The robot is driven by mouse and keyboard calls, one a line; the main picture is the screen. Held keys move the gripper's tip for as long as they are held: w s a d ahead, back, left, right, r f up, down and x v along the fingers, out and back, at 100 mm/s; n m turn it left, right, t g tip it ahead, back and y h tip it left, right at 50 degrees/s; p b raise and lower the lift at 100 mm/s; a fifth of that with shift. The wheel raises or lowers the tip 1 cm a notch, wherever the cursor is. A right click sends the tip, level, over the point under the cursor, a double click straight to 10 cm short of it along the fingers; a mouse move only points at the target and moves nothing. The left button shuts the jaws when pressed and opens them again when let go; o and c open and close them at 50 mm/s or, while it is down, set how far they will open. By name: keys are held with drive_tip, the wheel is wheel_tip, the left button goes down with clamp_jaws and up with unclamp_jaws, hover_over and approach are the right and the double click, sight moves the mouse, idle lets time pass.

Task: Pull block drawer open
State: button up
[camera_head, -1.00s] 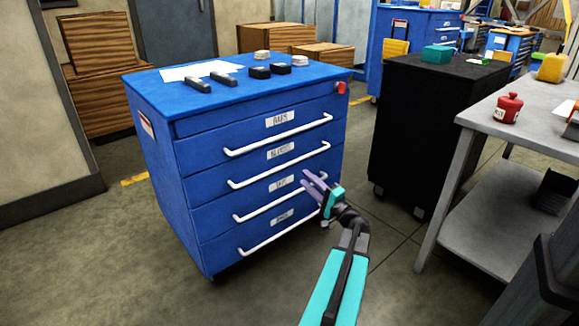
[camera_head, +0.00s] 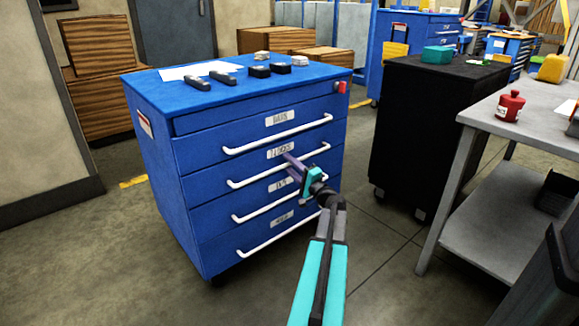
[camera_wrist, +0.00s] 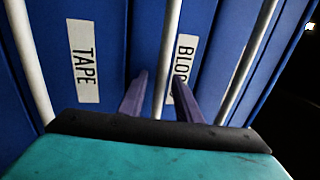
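The blue drawer cabinet (camera_head: 160,185) has stacked drawers with white bar handles. The block drawer (camera_head: 250,165) is second from the top and shut, flush with the others. Its handle (camera_head: 255,176) runs below its label; in the wrist view the same handle (camera_wrist: 172,50) passes between the two fingers, beside the label reading "BLOC" (camera_wrist: 183,60). My gripper (camera_head: 291,166) is at the middle of this handle, with purple fingers. In the wrist view my gripper (camera_wrist: 161,78) is open, one finger on each side of the bar, with gaps visible. I cannot tell how deep the bar sits.
The tape drawer's handle (camera_head: 250,212) lies just below, and the top drawer's handle (camera_head: 275,135) above. Black blocks (camera_head: 259,72) and papers (camera_head: 200,71) lie on the cabinet top. A black cabinet (camera_head: 430,125) and a grey workbench (camera_head: 470,120) stand right. Floor in front is clear.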

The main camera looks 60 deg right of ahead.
clamp_jaws()
drive_tip(key=shift+a, duration=0.1)
